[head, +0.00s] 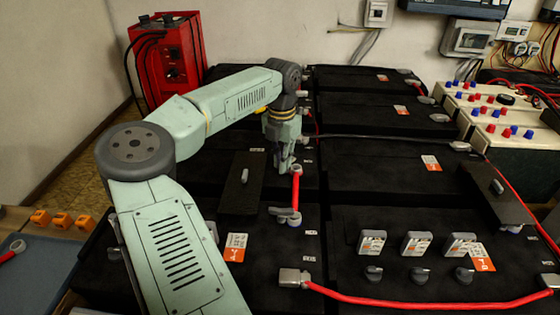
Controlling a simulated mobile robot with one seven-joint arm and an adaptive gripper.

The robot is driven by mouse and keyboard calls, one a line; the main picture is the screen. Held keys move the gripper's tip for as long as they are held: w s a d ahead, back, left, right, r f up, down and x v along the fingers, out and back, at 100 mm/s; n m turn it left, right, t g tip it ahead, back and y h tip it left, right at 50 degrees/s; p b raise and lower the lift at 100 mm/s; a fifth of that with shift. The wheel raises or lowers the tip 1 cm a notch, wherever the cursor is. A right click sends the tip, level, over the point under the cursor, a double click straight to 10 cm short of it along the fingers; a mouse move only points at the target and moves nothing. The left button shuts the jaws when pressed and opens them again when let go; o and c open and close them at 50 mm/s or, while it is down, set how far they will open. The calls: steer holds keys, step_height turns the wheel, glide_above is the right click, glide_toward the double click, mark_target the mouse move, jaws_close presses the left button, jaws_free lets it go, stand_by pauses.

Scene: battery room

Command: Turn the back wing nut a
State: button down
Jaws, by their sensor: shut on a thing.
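My gripper (284,166) points straight down over the batteries, with its fingers at the back end of a short red cable (295,188). It is shut on the back wing nut there, which the fingers mostly hide. A grey lug (296,168) shows just right of the fingertips. At the cable's front end a grey clamp with a wing nut (287,215) sits on a battery terminal, apart from my gripper. How far the back nut is turned cannot be seen.
Another handled plate (497,190) lies at right. Several grey caps (422,275) and a long red cable (420,303) are in front. A red charger (167,60) stands at back left.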

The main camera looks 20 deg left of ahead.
steer(key=n, duration=0.3)
steer(key=d+n+b, duration=0.1)
steer(key=n, duration=0.2)
steer(key=shift+s, duration=0.1)
steer(key=shift+n, duration=0.3)
stand_by(0.3)
steer(key=c, duration=1.7)
jaws_free()
